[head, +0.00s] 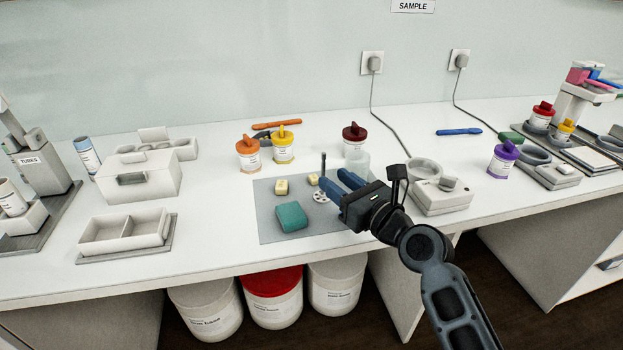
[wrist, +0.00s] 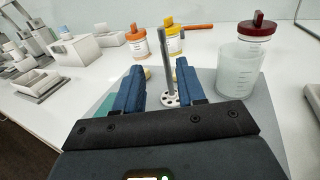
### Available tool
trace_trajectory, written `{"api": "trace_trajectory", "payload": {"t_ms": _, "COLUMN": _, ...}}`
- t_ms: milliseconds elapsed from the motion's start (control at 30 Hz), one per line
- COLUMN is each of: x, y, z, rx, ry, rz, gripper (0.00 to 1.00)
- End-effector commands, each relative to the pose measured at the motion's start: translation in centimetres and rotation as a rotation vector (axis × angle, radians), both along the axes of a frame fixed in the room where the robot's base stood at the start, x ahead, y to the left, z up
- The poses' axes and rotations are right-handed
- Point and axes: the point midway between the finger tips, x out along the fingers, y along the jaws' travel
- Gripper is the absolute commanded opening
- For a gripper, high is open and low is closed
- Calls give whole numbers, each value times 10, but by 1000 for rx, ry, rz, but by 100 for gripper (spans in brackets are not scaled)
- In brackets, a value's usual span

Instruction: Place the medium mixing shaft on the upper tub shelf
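A grey mixing shaft (head: 323,168) stands upright on the grey mat (head: 268,222), with a round, holed disc at its foot. In the wrist view the shaft (wrist: 166,62) rises between the two blue fingers, with a gap on each side. I cannot tell from its looks whether it is the medium one. My gripper (head: 336,182) is open, reaching level from the right, its fingertips close to the shaft. In the wrist view my gripper (wrist: 160,72) holds nothing. I cannot make out an upper tub shelf in either view.
A clear beaker (wrist: 239,72) and a dark-red-lidded jar (head: 354,136) stand close behind my gripper. A teal block (head: 291,217) and small cream blocks lie on the mat. A white device (head: 441,197) is to the right. Lidded tubs (head: 272,297) stand under the bench.

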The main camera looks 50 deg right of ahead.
Motion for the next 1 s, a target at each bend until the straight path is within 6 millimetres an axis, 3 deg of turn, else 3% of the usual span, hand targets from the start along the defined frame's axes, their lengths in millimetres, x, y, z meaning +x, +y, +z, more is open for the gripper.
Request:
{"api": "trace_trajectory", "payload": {"t_ms": 633, "x": 69, "y": -22, "z": 1, "rx": 2, "ry": -1, "rz": 0, "gripper": 40}}
{"api": "trace_trajectory", "payload": {"t_ms": 967, "x": 74, "y": -23, "z": 0, "rx": 2, "ry": -1, "rz": -1, "gripper": 40}}
{"api": "trace_trajectory", "payload": {"t_ms": 1000, "x": 74, "y": -23, "z": 0, "rx": 2, "ry": -1, "rz": -1, "gripper": 36}}
